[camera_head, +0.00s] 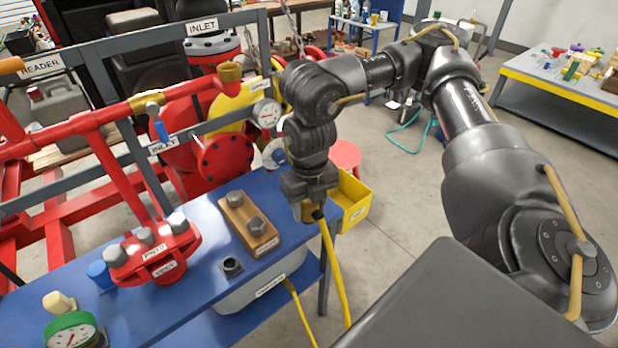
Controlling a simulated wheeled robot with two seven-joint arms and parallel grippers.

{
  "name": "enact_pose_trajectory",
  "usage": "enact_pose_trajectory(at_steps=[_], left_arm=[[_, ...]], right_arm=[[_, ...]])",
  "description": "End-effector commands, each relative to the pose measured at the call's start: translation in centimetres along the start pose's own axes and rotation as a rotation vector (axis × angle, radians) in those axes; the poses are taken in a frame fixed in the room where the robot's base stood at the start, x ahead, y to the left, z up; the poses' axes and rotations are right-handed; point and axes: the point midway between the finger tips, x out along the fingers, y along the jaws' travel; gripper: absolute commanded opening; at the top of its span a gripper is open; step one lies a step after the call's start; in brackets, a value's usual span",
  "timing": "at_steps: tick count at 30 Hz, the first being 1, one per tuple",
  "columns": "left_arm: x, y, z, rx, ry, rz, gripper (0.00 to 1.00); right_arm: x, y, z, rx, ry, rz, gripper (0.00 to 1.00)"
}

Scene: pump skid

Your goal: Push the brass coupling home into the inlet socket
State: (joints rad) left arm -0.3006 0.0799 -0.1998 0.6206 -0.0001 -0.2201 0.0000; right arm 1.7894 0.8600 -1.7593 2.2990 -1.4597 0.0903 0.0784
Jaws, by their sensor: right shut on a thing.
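My right gripper (308,196) points down beside the right end of the blue bench, in front of the yellow bin. It is shut on the brass coupling (307,212), of which only a small part shows below the jaws. A yellow hose (328,255) hangs down from the coupling. A brass fitting (229,71) sits upright on the end of the red pipe, apart from the coupling and up to its left; I cannot tell whether it is the inlet socket. My left gripper is not in view.
The blue bench (205,290) carries a red flanged part (152,252), a wooden block with bolts (248,222) and a gauge (70,331). Grey rails and red pipes stand behind it. A yellow bin (355,196) is right of the bench.

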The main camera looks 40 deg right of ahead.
Motion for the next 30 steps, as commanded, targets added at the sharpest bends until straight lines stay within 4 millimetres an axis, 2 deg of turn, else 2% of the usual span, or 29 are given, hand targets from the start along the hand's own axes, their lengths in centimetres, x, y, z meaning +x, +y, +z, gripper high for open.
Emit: enact_pose_trajectory(at_steps=[11, 16, 20, 30], left_arm=[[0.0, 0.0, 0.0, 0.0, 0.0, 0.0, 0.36], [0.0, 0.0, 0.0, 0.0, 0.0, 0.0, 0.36], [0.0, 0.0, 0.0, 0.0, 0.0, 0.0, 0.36], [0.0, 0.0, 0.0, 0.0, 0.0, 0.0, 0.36]], right_arm=[[-0.1, 0.1, -0.2, 0.002, 0.0, 0.0, 0.15], [-0.2, 0.7, 0.0, 0.109, 0.001, 0.0, 0.15], [-0.1, 1.9, 0.4, 0.363, 0.004, 0.0, 0.15], [-0.1, 6.4, 1.8, 1.336, 0.005, -0.002, 0.15]])
